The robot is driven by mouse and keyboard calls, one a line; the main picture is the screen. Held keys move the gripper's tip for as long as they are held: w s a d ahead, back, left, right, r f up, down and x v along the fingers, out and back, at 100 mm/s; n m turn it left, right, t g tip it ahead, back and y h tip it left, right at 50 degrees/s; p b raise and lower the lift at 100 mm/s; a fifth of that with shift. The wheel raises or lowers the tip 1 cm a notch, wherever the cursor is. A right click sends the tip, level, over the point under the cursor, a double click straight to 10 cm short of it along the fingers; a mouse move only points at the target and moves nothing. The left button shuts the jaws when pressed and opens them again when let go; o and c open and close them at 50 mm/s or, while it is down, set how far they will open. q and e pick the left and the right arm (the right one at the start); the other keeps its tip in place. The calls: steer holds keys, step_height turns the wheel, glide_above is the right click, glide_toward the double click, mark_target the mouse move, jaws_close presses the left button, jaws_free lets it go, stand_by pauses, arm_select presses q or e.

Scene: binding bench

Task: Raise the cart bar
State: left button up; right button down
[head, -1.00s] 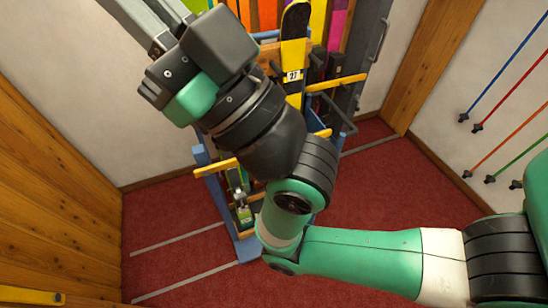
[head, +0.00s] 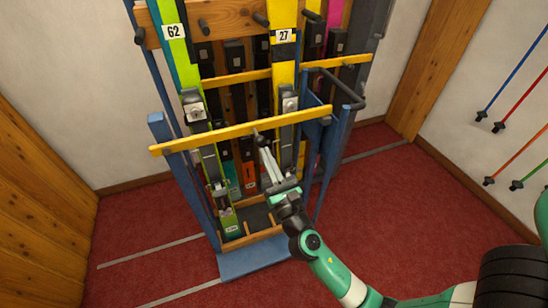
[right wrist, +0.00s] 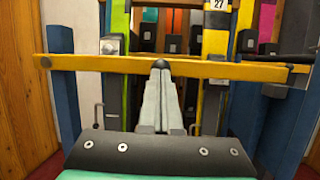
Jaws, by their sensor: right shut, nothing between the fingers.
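The cart bar (head: 200,138) is a yellow bar across the front of a blue-framed ski cart (head: 245,264). It slants slightly up to the right in the head view. In the right wrist view the bar (right wrist: 100,63) spans nearly the whole width, almost level. My right gripper (head: 258,136) is shut and empty, its dark fingertips at the middle of the bar. In the right wrist view the fingertips (right wrist: 160,66) overlap the bar; whether they touch it I cannot tell. My left gripper is out of view.
Skis stand in the cart behind the bar, including a green one marked 62 (head: 174,32) and a yellow one marked 27 (head: 283,37). A second yellow bar (head: 235,79) lies farther back. Poles (head: 512,70) hang on the right wall. Red floor (head: 405,210) is clear at right.

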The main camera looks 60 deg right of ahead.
arm_select(q)
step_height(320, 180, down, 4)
steer(key=b, duration=0.2)
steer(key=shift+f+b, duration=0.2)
steer(key=shift+b, duration=0.1)
arm_select(e)
steer(key=s+d+f+g, duration=0.1)
steer(key=s+d+f, duration=0.1)
steer(key=f, duration=0.7)
steer(key=shift+s, duration=0.5)
steer(key=shift+d+g, duration=0.1)
steer(key=shift+g, duration=0.2)
arm_select(q)
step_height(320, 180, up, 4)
steer(key=p, duration=0.4)
arm_select(e)
steer(key=w+d+r, duration=0.6)
steer(key=w, duration=0.1)
steer(key=shift+d+r, duration=0.25)
steer(key=shift+d, duration=0.1)
